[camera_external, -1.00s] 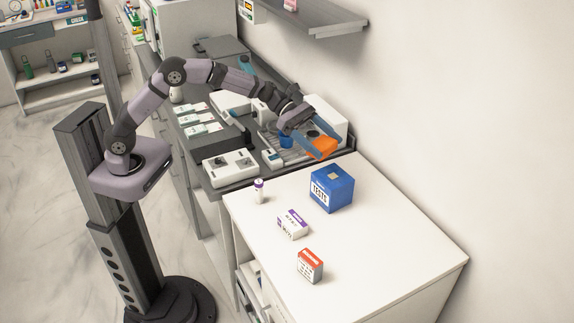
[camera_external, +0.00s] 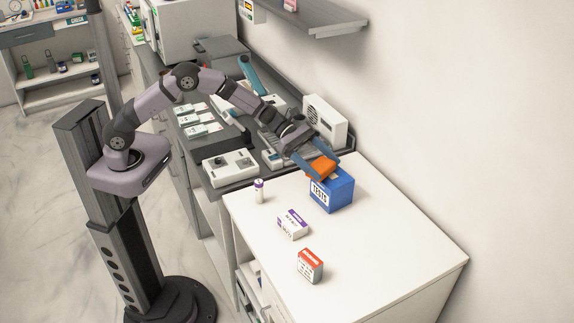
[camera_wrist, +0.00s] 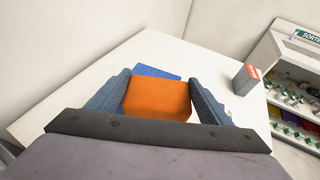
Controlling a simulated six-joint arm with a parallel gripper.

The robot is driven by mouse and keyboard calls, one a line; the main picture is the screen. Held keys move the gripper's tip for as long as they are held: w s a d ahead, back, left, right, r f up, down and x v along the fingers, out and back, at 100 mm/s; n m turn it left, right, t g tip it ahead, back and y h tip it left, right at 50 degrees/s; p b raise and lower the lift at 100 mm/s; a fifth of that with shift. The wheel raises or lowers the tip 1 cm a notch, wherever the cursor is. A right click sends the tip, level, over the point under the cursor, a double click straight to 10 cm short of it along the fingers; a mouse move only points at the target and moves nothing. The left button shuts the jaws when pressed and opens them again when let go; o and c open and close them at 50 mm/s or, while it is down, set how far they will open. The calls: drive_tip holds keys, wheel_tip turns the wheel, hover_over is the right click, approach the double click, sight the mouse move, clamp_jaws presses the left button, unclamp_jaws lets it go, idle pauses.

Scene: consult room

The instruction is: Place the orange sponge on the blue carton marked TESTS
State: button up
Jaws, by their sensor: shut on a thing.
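The orange sponge (camera_external: 322,168) is held between the two blue fingers of my gripper (camera_external: 315,170), which is shut on it. In the external view the sponge shows at the top of the blue carton marked TESTS (camera_external: 335,195), over its back part. I cannot tell whether it touches the carton's top. The carton stands upright on the white table. In the wrist view the sponge (camera_wrist: 158,98) fills the space between my fingers, and a strip of the blue carton (camera_wrist: 156,71) shows beyond it; the rest of the carton is hidden.
On the white table (camera_external: 390,245) stand a purple-and-white box (camera_external: 293,225), a red-topped box (camera_external: 310,266) and a small purple-capped bottle (camera_external: 258,191). A grey counter with devices lies behind, including a white one (camera_external: 325,120). The table's right side is clear.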

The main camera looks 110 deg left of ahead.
drive_tip(key=shift+f, duration=0.2)
drive_tip(key=o, duration=1)
drive_tip(key=shift+r, duration=0.1)
drive_tip(key=shift+r, duration=0.1)
drive_tip(key=shift+s+r, duration=0.1)
drive_tip(key=b+v, duration=0.3)
drive_tip(key=v, duration=0.8)
drive_tip(key=shift+s+a+r, duration=0.15)
drive_tip(key=shift+s+a, duration=0.05)
drive_tip(key=shift+s, duration=0.1)
